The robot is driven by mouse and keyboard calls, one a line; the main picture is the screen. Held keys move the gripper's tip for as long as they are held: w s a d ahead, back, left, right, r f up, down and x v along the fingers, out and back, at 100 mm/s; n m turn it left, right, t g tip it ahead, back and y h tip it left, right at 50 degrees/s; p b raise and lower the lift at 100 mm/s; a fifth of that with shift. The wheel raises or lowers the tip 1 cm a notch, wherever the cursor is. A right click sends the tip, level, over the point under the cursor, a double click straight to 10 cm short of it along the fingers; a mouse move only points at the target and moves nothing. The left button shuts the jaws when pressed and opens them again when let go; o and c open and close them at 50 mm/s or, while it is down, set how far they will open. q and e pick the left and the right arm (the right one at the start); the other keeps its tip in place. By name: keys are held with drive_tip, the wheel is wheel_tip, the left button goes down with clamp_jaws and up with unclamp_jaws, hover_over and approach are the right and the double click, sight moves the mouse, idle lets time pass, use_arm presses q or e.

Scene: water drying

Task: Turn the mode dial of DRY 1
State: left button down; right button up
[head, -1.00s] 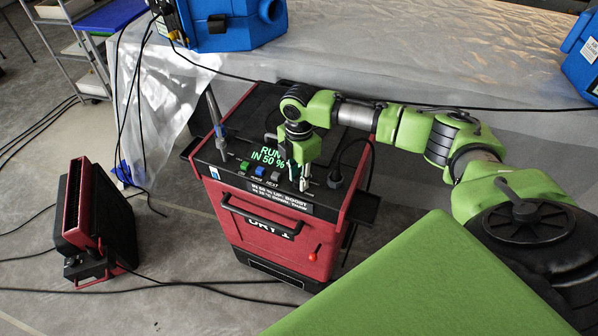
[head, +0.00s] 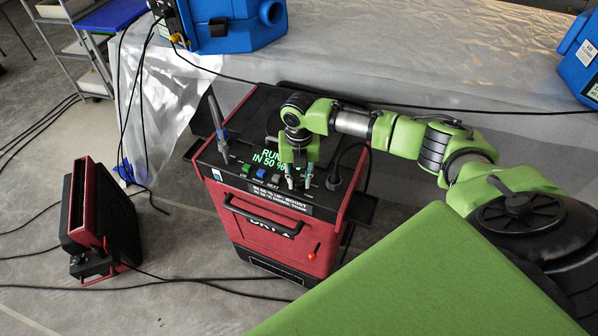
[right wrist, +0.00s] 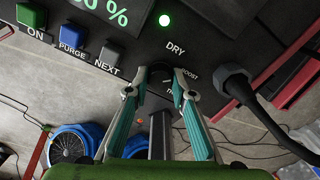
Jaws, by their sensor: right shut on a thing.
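DRY 1 (head: 262,238) is a red and black machine standing on the floor, with a tilted control panel on top. Its mode dial (right wrist: 160,73) is a small black knob in the right wrist view, mostly covered by my fingers. The labels DRY and BOOST show around it; a third label is partly hidden. My right gripper (head: 298,181) points down at the panel's right part. In the right wrist view its two fingertips (right wrist: 160,82) are closed on either side of the dial. A green light (right wrist: 165,20) glows near DRY. My left gripper is out of view.
Green ON, blue PURGE and grey NEXT (right wrist: 107,61) buttons lie left of the dial. A black plug with its cable (right wrist: 236,84) stands close on the right. A green display (head: 270,157) sits behind, partly hidden. A red and black unit (head: 95,215) stands at left.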

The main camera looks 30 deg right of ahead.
sight(299, 181)
drive_tip(key=n, duration=0.4)
drive_tip(key=shift+n, duration=0.3)
drive_tip(key=n, duration=0.4)
idle(0.3)
drive_tip(key=o, duration=1.1)
drive_tip(key=shift+r, duration=0.25)
wheel_tip(299, 181, up, 12)
drive_tip(key=shift+f, duration=0.2)
